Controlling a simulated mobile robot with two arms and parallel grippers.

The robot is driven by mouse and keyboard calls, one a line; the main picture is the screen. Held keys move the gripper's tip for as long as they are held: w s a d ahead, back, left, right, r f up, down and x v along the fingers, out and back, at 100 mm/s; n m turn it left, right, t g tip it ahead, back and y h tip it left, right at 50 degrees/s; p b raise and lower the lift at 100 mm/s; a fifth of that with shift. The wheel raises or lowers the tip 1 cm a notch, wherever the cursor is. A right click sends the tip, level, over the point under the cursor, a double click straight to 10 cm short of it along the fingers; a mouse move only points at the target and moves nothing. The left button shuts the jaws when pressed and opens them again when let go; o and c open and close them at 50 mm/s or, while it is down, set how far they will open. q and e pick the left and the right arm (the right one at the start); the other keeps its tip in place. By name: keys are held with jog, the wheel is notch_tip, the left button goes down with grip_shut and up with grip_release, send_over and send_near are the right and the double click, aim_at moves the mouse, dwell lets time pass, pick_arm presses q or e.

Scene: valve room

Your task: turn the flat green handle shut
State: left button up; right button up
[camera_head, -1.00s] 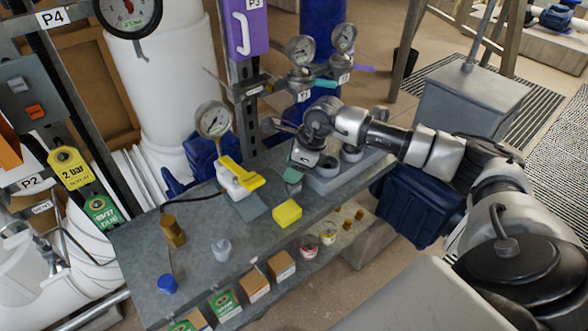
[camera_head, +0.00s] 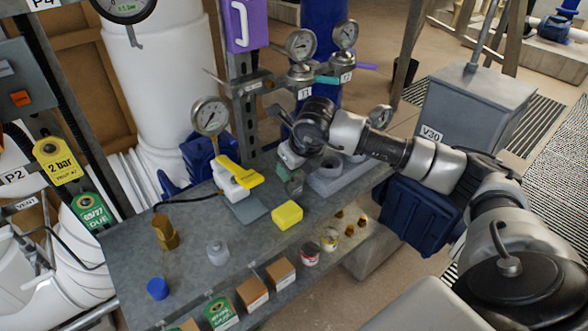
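A flat teal-green handle (camera_head: 328,80) sticks out sideways to the right at the valve under the gauge labelled T1, at the back of the bench. A similar purple handle (camera_head: 366,66) is beside it at T2. My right gripper (camera_head: 286,135) hangs over the back of the bench, in front of and below the green handle and apart from it. Its fingers are small and partly hidden by its own body, so their opening is unclear. A dull green piece (camera_head: 294,182) shows just below it; whether they touch is unclear. My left gripper is out of view.
The grey bench (camera_head: 190,270) carries a yellow block (camera_head: 287,215), a white piece with a yellow lever (camera_head: 238,175), a brass fitting (camera_head: 165,232) and a blue cap (camera_head: 157,288). A pressure gauge (camera_head: 209,115) stands behind. A grey tank (camera_head: 470,105) is at the right.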

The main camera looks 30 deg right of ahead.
jog(key=shift+m, duration=0.3)
jog(key=o, duration=0.9)
jog(key=b+v, duration=0.1)
jog(key=v, duration=0.9)
jog(key=shift+s+r, duration=0.1)
jog(key=shift+r, duration=0.3)
